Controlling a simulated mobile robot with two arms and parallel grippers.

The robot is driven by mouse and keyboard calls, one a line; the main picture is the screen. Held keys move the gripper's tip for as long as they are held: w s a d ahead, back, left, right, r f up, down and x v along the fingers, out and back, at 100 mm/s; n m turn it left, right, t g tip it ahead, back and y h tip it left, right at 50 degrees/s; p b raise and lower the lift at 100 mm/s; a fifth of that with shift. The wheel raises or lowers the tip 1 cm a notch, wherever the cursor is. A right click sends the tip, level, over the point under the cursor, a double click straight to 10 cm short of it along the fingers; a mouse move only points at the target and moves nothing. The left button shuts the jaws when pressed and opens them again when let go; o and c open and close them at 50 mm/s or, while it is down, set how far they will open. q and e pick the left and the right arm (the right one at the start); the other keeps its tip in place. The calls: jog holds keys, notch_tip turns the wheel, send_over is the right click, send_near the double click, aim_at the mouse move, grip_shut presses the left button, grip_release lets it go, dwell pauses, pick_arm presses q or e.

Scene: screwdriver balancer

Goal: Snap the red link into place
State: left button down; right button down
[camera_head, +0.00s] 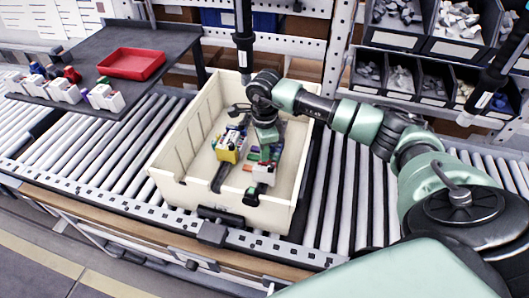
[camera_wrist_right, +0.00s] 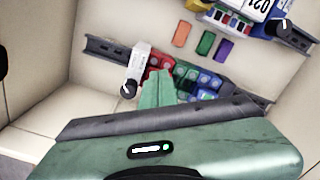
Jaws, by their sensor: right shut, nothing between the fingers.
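My right gripper (camera_head: 264,140) reaches down into the cream crate (camera_head: 170,190), over the device on the right rail. In the right wrist view its green fingers (camera_wrist_right: 157,90) are together, with nothing seen between them, in front of a row of red and teal modules (camera_wrist_right: 187,78). A white block with a black knob (camera_wrist_right: 139,66) sits at that row's left end. Apart from the row are three flat pieces: orange-red (camera_wrist_right: 182,34), green (camera_wrist_right: 206,43) and purple (camera_wrist_right: 225,50). Whether the orange-red piece or a red module is the red link is unclear. The fingers hide part of the row.
A second rail device with a yellow side (camera_head: 228,150) stands left in the crate. The crate walls rise close around my arm. A dark table (camera_head: 120,45) with a red tray (camera_head: 131,63) is at upper left. A black tool (camera_head: 244,40) hangs behind the crate.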

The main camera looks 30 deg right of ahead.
jog(key=shift+s+a+f, duration=0.1)
jog(key=shift+s+f, duration=0.2)
jog(key=shift+f, duration=0.2)
jog(key=shift+w+r+p, duration=0.15)
jog(key=shift+r+p, duration=0.25)
jog(key=shift+r, duration=0.2)
jog(key=shift+w+r+p, duration=0.15)
jog(key=shift+r+p, duration=0.25)
jog(key=shift+r, duration=0.15)
jog(key=shift+r+p, duration=0.65)
jog(key=shift+r, duration=0.75)
